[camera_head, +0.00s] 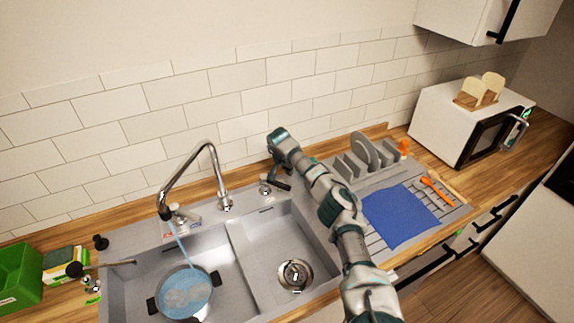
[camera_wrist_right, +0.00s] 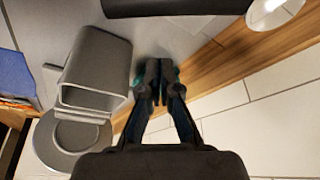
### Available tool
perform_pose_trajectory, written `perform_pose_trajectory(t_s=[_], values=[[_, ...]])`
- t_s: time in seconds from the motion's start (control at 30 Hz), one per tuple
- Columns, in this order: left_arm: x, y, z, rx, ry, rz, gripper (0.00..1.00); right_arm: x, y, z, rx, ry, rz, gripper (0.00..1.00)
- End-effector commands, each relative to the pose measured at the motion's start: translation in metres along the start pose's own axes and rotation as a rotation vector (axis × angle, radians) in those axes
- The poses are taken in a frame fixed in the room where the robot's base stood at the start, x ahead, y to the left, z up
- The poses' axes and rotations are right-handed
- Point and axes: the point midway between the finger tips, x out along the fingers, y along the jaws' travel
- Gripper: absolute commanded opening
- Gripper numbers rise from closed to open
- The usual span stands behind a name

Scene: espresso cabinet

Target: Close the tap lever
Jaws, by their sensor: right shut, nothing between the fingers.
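The chrome faucet (camera_head: 207,160) arches over the left basin, and a stream of water (camera_head: 180,243) runs from its spout into a pot (camera_head: 184,293) holding water. A tap lever (camera_head: 180,215) stands on the sink's back edge left of the faucet base, with small red and blue marks near it. Another small chrome fitting (camera_head: 264,186) stands right of the faucet. My right gripper (camera_head: 283,183) points down beside this fitting; whether they touch is unclear. In the wrist view its dark fingers (camera_wrist_right: 156,82) are together and empty. My left gripper is not in view.
A grey rack (camera_head: 363,155) and a blue cloth (camera_head: 400,215) are on the drainer at right. A green box (camera_head: 18,275), a sponge (camera_head: 62,262) and a dark dispenser are at left. The right basin (camera_head: 262,245) is empty.

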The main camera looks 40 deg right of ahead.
Motion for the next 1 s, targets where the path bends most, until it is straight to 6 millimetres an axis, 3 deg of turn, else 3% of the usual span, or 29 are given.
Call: perform_pose_trajectory(t_s=[0.4, 1.0], values=[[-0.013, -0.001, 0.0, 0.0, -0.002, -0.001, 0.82, -0.002, 0.001, 0.037, -0.002, 0.0, 0.001, 0.0], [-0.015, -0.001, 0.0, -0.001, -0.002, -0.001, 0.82, -0.003, 0.001, 0.04, 0.024, 0.0, 0.009, 0.0]])
